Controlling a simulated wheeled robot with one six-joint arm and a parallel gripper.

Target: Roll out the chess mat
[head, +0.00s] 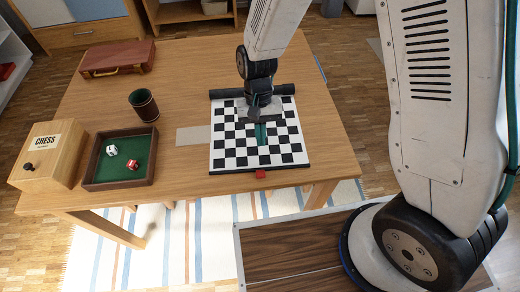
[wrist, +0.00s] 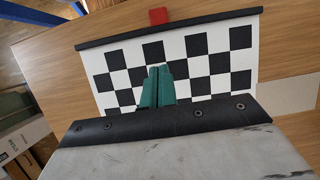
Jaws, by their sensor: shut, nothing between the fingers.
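The chess mat (head: 228,160) lies on the wooden table with its black and white squares showing. Its near edge has a dark strip, and a dark roll or bar (head: 224,93) crosses its far end. A red tab (head: 261,173) sits at the near edge, at the table's edge; the tab also shows in the wrist view (wrist: 158,16). My gripper (head: 261,135) points down over the middle of the mat, its green fingers shut and empty. In the wrist view the fingers (wrist: 158,88) are together above the squares. I cannot tell whether they touch the mat. My arm hides part of the far bar.
Left of the mat are a grey patch (head: 193,136), a dark dice cup (head: 144,105), a green-lined tray (head: 88,173) with two dice, and a wooden CHESS box (head: 48,152). A red-brown case (head: 117,58) lies at the back left. The table's back middle is clear.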

